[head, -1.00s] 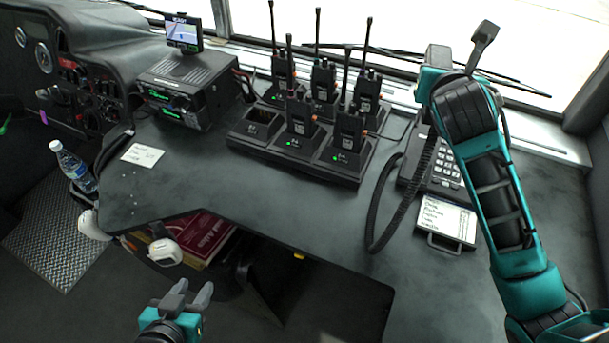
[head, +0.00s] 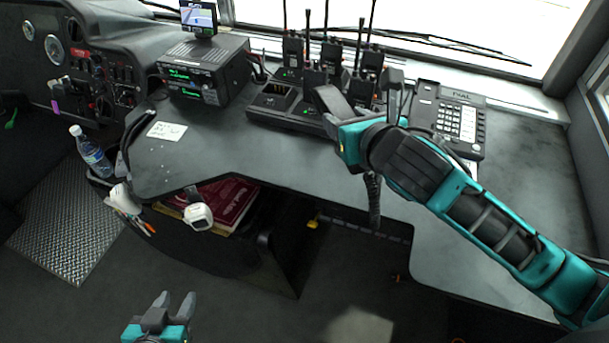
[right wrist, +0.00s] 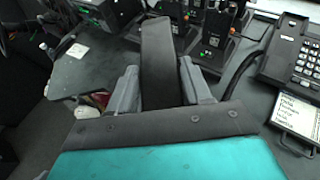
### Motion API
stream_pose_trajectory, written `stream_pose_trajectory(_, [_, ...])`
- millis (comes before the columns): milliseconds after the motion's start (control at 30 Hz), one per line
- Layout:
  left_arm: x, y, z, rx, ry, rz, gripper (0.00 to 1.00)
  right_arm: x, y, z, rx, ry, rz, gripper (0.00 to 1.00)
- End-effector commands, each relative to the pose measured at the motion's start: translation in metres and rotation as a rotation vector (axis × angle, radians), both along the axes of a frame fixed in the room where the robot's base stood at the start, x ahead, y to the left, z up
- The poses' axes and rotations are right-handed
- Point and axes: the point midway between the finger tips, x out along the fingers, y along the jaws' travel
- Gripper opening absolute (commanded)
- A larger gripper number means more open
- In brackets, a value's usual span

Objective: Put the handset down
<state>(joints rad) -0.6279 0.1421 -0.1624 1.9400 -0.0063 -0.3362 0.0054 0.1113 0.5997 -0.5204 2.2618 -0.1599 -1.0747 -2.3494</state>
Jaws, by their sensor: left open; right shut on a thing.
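My right gripper (head: 342,118) is shut on the dark handset (head: 331,101), above the desk and left of the phone base (head: 455,122). In the right wrist view the handset (right wrist: 158,62) stands up between the two grey fingers. The phone base (right wrist: 293,62) is at the right there, apart from the handset. A coiled cord (head: 373,200) hangs below my right arm over the desk's front edge; part of it is hidden. My left gripper (head: 172,305) is open and empty, low in front of the desk.
Several radios stand in a charger rack (head: 272,101) behind the handset. A radio unit with a screen (head: 205,68) is at the left. A paper note (head: 167,131) lies on the desk (head: 270,150), which is clear in its middle. A bottle (head: 92,155) stands at the left.

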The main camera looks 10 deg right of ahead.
Motion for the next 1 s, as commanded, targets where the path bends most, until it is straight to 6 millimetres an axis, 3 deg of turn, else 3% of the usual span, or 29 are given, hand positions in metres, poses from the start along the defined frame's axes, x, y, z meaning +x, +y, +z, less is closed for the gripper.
stream_pose_trajectory(33, [0.000,0.001,0.000,0.002,0.001,0.000,0.43,0.017,0.001,0.009,-0.004,-0.006,0.017,0.13])
stream_pose_trajectory(200, [-0.001,0.003,-0.001,0.008,0.002,-0.002,0.43,0.050,0.007,0.024,-0.005,0.014,0.075,0.13])
stream_pose_trajectory(400, [0.002,0.001,0.001,0.003,-0.006,-0.002,0.43,0.069,0.009,0.037,-0.006,0.030,0.110,0.13])
stream_pose_trajectory(500, [0.004,0.000,0.002,0.001,-0.008,-0.001,0.43,0.072,0.010,0.034,-0.004,0.038,0.117,0.13])
stream_pose_trajectory(633, [0.004,0.000,0.002,0.000,-0.009,-0.001,0.43,0.072,0.010,0.008,-0.003,0.045,0.118,0.13])
stream_pose_trajectory(1000, [0.004,-0.001,-0.018,-0.002,-0.010,0.000,0.43,0.072,0.011,-0.091,-0.001,0.041,0.117,0.13])
